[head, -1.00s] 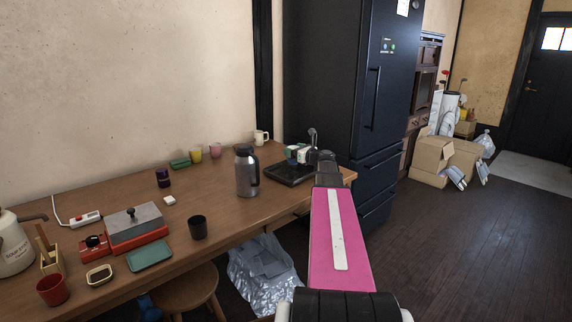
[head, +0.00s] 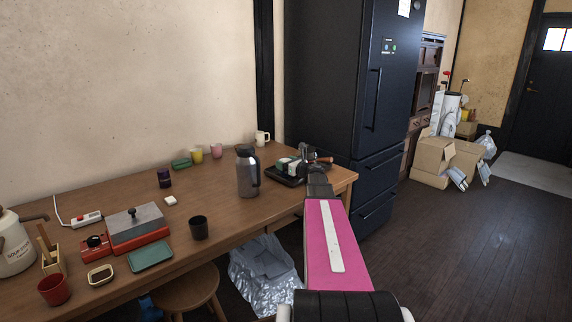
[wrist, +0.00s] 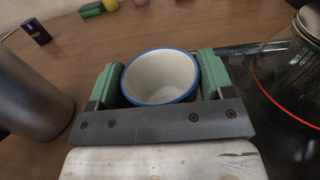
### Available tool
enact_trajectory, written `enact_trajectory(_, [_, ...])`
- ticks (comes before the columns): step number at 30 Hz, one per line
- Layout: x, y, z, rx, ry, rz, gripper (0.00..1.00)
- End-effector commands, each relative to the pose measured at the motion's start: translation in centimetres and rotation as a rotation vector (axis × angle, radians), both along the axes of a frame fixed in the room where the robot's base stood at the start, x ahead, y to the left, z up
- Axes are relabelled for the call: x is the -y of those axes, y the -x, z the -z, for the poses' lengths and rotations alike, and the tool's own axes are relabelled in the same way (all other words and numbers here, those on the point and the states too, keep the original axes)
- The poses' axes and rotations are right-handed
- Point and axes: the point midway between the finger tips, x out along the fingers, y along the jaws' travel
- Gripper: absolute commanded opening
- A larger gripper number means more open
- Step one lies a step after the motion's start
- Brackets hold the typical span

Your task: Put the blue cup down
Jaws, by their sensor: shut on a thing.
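The blue cup (wrist: 160,78) shows in the wrist view with a blue rim and a pale, empty inside. It sits upright between the two green fingers of my gripper (wrist: 161,76), which is shut on it. Its lower part is hidden by the gripper body, so I cannot tell whether its base touches anything. In the head view my gripper (head: 290,164) is at the far right end of the wooden table (head: 225,185), by the black tray (head: 284,179). The cup is hard to make out there.
A grey steel jug (head: 247,175) stands left of my gripper and also shows in the wrist view (wrist: 30,100). A glass vessel with a red band (wrist: 290,75) is on the right. A dark cup (head: 198,228) stands nearer the front. Bare wood lies behind the cup.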

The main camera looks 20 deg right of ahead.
Motion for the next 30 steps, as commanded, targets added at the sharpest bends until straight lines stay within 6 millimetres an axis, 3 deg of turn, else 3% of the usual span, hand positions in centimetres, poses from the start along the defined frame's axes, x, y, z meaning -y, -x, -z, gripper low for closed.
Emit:
enact_trajectory(5, [0.0, 0.0, 0.2, 0.0, -0.001, 0.0, 0.48])
enact_trajectory(6, [0.0, 0.0, 0.3, 0.0, -0.001, 0.0, 0.78])
enact_trajectory(7, [0.0, 0.0, 0.3, 0.0, 0.0, 0.0, 0.85])
enact_trajectory(18, [0.0, 0.1, -0.1, -0.001, 0.0, 0.0, 0.85])
enact_trajectory(30, [2.8, 6.8, -0.1, -0.001, 0.0, 0.002, 0.85])
